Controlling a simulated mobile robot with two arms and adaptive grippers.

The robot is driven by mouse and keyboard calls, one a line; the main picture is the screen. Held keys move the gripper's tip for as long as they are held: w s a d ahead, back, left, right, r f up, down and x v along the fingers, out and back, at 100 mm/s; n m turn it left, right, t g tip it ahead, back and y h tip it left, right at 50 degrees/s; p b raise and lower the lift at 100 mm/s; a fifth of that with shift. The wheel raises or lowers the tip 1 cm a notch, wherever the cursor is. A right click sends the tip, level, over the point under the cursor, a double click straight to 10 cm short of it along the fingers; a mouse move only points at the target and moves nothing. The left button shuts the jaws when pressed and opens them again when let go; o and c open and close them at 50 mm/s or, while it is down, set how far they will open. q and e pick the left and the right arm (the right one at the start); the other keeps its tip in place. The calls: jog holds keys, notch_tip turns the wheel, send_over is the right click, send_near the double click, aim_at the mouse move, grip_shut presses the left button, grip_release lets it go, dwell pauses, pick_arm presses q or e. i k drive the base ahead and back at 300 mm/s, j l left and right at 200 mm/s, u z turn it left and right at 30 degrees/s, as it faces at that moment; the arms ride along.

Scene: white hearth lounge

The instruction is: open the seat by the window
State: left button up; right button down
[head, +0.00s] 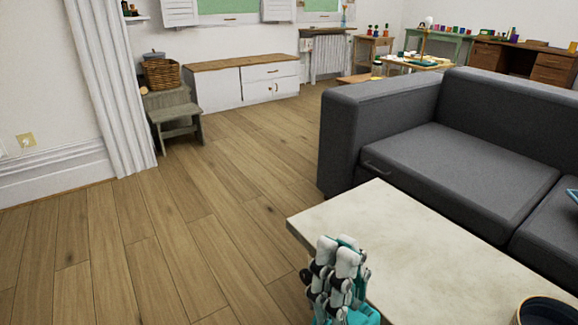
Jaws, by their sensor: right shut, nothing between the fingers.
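A low white bench seat (222,90) with a brown wooden top stands against the far wall, under the shuttered window (228,8). Its top lies flat and looks closed. Its front has drawer or door panels with small handles. My right gripper (338,247) is at the bottom middle, its white and teal fingers upright and together, with nothing between them. It is far from the bench, in front of the near edge of a pale table. My left gripper is not in view.
The pale table (430,245) and a grey sofa (455,165) fill the right side. Open wooden floor (200,190) runs from the front left to the bench.

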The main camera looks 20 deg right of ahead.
aim_at(489, 189)
jog(key=i+j, duration=0.15)
jog(key=i, duration=0.3)
jog(key=i+j, duration=0.15)
jog(key=i, duration=0.25)
jog(key=i+j, duration=0.2)
jog(key=i, duration=0.25)
jog(key=i+j, duration=0.15)
jog(key=i, duration=0.25)
jog(key=i+j+z, duration=0.1)
jog(key=i, duration=0.35)
jog(key=i+z, duration=0.3)
jog(key=z, duration=0.15)
jog(key=i+z, duration=0.35)
jog(key=z, duration=0.15)
jog(key=i+j+z, duration=0.15)
jog(key=i+z, duration=0.15)
jog(key=z, duration=0.15)
jog(key=i+j+z, duration=0.3)
jog(key=z, duration=0.15)
jog(key=i+j+z, duration=0.15)
jog(key=i+z, duration=0.3)
jog(key=i+j+z, duration=0.2)
jog(key=z, duration=0.25)
jog(key=i+j+z, duration=0.25)
jog(key=j+z, duration=0.15)
